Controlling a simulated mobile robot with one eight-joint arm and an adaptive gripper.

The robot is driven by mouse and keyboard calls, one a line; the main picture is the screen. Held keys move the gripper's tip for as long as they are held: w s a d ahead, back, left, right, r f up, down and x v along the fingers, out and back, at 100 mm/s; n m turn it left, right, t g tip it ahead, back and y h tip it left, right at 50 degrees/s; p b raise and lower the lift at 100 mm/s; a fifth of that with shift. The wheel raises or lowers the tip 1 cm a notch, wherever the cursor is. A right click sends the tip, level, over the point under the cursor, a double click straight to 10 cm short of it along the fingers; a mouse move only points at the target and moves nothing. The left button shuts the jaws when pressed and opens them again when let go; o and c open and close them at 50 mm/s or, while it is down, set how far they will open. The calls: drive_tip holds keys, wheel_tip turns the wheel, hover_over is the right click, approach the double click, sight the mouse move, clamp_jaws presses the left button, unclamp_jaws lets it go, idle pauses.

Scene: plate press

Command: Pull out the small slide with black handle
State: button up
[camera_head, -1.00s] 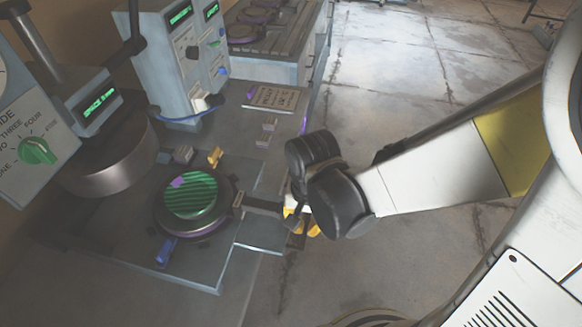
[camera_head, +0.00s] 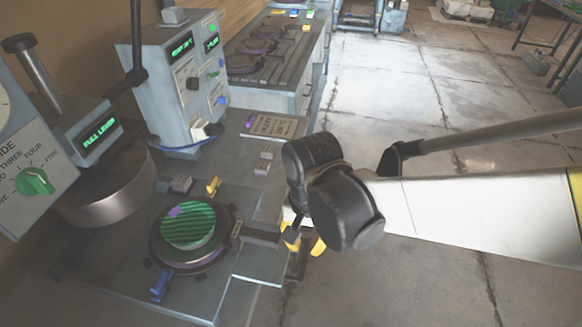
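The small slide carries a round dark holder (camera_head: 162,250) with a green striped disc (camera_head: 187,228) on it, under open air in front of the press head. Its short black handle (camera_head: 261,236) points right, toward the table edge. My gripper (camera_head: 304,241), with yellow fingertips, is at the outer end of this handle. The dark wrist housing above hides part of the fingers. I cannot tell whether they are closed on the handle or only beside it.
The press head (camera_head: 105,190) stands left of the holder, with a green knob (camera_head: 35,181) on its panel. A grey control box (camera_head: 178,85) is behind. Small blue (camera_head: 161,285) and yellow (camera_head: 213,185) blocks flank the holder. Open floor lies right.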

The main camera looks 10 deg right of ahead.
wheel_tip(320, 180, up, 6)
idle(0.4)
drive_tip(key=shift+d, duration=0.1)
